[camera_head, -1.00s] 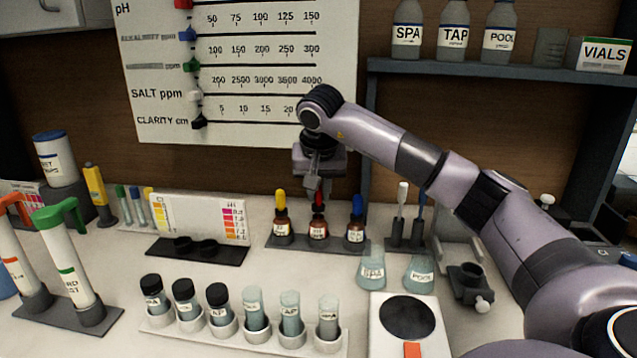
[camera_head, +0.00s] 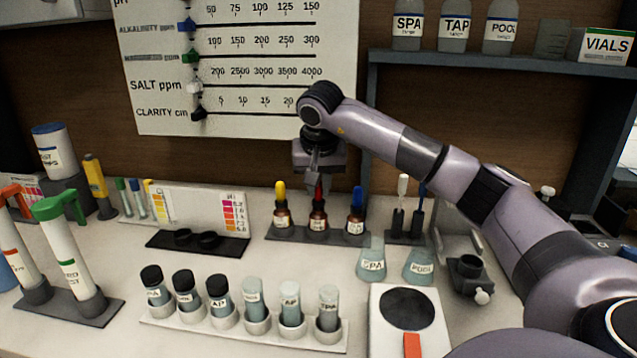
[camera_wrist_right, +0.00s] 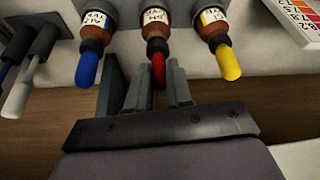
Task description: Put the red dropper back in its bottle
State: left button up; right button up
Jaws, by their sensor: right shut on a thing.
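The red dropper (camera_head: 318,191) is upright at the mouth of its brown bottle (camera_head: 318,221), the middle one of three in a dark rack (camera_head: 274,236). My right gripper (camera_head: 318,184) comes down from above and is shut on the red dropper. In the right wrist view, the red bulb (camera_wrist_right: 158,70) lies between the fingers of the right gripper (camera_wrist_right: 159,88), in line with the bottle neck (camera_wrist_right: 156,42). I see no clear gap between dropper and bottle, but the fingers partly hide the bulb. My left gripper is not in view.
Close on either side stand a yellow-topped bottle (camera_head: 282,214) and a blue-topped bottle (camera_head: 356,219). Several vials stand in a white rack (camera_head: 270,339) in front. Two flasks (camera_head: 371,262) are front right. A wall board (camera_head: 235,70) is behind. Bare counter lies between the racks.

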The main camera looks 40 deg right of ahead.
jog(key=shift+f, duration=0.45)
jog(key=o, duration=0.7)
jog(key=shift+r, duration=0.1)
notch_tip(320, 180, up, 5)
jog(key=p, duration=0.5)
jog(key=shift+r+p, duration=1.05)
jog(key=shift+f, duration=0.1)
